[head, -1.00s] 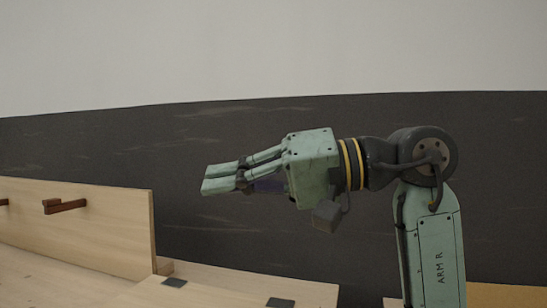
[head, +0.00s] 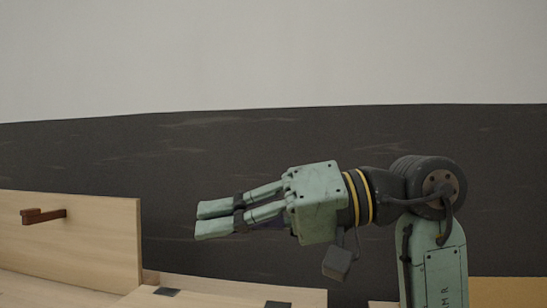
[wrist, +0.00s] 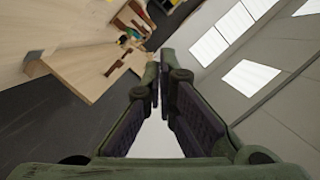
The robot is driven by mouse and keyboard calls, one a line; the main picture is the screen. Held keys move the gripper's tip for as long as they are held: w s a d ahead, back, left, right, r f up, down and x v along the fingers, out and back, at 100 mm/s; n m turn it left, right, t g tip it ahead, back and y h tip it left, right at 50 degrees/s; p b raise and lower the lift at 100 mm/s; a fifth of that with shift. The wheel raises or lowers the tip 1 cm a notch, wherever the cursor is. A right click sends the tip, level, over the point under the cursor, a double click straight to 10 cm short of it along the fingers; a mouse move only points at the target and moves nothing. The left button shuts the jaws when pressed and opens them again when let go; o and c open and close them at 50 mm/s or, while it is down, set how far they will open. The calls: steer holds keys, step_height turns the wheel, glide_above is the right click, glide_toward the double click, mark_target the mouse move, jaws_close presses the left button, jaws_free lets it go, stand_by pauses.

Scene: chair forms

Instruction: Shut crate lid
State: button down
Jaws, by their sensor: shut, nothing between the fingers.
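My gripper (head: 214,219) is shut and empty, its fingers pointing left in the head view. In the wrist view my gripper (wrist: 160,68) has its fingertips together, with nothing between them. A pale wooden panel (head: 95,235) with a brown handle (head: 43,215) stands at the lower left of the head view. Next to it is a low pale wooden board (head: 225,290) with dark plates, like hinges, at the bottom edge. I cannot tell for sure which piece is the crate lid. My gripper is apart from both, to the right of the panel and above the board in the picture.
In the wrist view, pale wooden surfaces (wrist: 60,30) fill the upper left, with a brown handle (wrist: 117,62) and small coloured items (wrist: 126,38) near them. A dark wall (head: 300,140) stands behind. The space around my gripper looks free.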

step_height(320, 180, up, 10)
stand_by(0.6)
